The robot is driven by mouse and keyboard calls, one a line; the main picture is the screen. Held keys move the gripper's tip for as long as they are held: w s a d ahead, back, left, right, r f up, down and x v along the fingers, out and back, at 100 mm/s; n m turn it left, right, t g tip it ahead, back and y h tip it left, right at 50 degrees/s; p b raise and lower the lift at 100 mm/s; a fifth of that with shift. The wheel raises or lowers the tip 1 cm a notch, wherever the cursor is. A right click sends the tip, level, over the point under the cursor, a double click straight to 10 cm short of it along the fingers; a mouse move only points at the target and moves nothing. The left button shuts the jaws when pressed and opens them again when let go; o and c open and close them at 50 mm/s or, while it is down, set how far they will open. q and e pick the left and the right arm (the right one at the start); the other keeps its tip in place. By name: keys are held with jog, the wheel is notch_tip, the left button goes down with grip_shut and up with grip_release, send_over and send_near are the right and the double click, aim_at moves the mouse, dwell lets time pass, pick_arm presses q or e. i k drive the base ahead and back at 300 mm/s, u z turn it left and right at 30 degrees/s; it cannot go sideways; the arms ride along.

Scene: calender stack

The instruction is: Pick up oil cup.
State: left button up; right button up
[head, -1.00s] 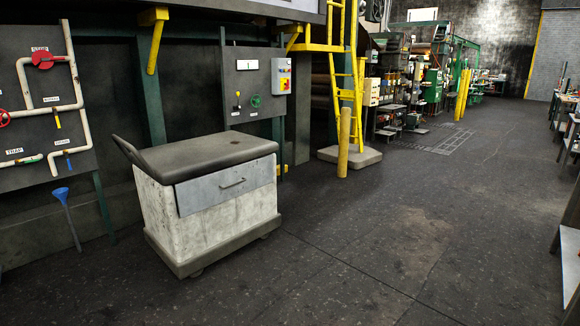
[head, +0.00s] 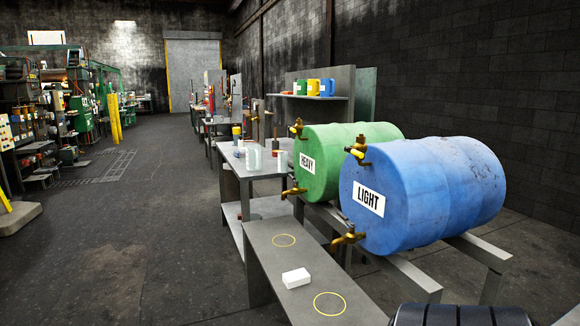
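Several cups or mugs stand in a row on a wall shelf (head: 318,97) behind the drums: a green one (head: 300,87), a yellow one (head: 313,87) and a blue one (head: 327,87). I cannot tell which of them is the oil cup. A clear container (head: 252,158) stands on the grey table (head: 230,160) left of the drums. Neither of my grippers is in view.
A green drum (head: 340,150) marked HEAVY and a blue drum (head: 440,185) marked LIGHT lie on a rack with brass taps. A low bench (head: 262,262) before them has two yellow rings and a white block (head: 296,278). The floor (head: 140,250) at left is open.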

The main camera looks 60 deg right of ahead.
aim_at(282, 156)
jog(key=z, duration=2)
